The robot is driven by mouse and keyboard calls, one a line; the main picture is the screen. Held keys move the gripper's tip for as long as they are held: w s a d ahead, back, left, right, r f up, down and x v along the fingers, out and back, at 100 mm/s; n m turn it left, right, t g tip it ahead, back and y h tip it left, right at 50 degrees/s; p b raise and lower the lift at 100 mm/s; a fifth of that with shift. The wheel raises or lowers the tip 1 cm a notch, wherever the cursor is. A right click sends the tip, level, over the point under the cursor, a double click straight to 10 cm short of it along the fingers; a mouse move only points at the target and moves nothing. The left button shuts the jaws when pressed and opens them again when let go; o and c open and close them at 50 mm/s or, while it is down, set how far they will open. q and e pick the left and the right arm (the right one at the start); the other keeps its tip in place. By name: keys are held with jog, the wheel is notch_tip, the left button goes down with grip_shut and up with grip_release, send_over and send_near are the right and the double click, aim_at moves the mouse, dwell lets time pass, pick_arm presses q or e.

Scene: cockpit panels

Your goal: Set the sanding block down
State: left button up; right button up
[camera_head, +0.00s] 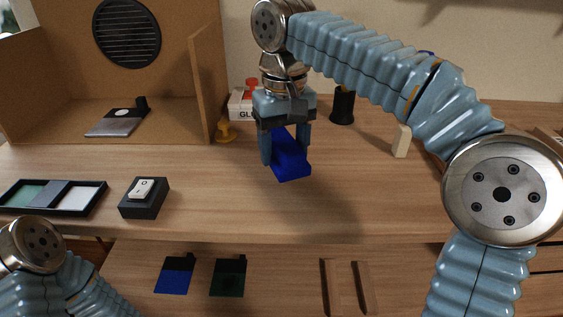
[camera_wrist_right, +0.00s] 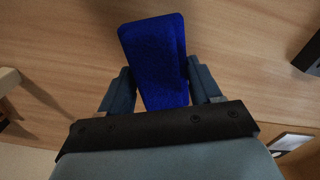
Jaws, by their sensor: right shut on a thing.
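The blue sanding block (camera_head: 290,158) is held by my right gripper (camera_head: 285,150) over the middle of the wooden table (camera_head: 230,185). The gripper points down and its two fingers are shut on the block's sides. In the right wrist view the block (camera_wrist_right: 153,60) sits between the fingers (camera_wrist_right: 155,88), its blue face toward the camera. I cannot tell whether the block touches the table. My left arm shows at the lower left of the head view, but its gripper is not in view.
A black switch box (camera_head: 143,197) and a tray with coloured panels (camera_head: 52,197) stand at left. A cardboard-brown booth (camera_head: 190,70) is behind them. Table right of the gripper is clear.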

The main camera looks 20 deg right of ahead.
aim_at(282, 137)
jog(key=shift+w+a+f+b, duration=0.1)
jog(key=shift+w+f+b, duration=0.1)
jog(key=shift+f, duration=0.85)
jog(key=shift+w+f+b, duration=0.15)
jog(key=shift+w+f, duration=0.05)
jog(key=shift+f, duration=0.8)
jog(key=shift+f, duration=0.15)
jog(key=o, duration=1)
notch_tip(282, 137, up, 11)
jog(key=shift+f+p, duration=0.1)
jog(key=shift+p, duration=1.15)
jog(key=shift+r, duration=0.75)
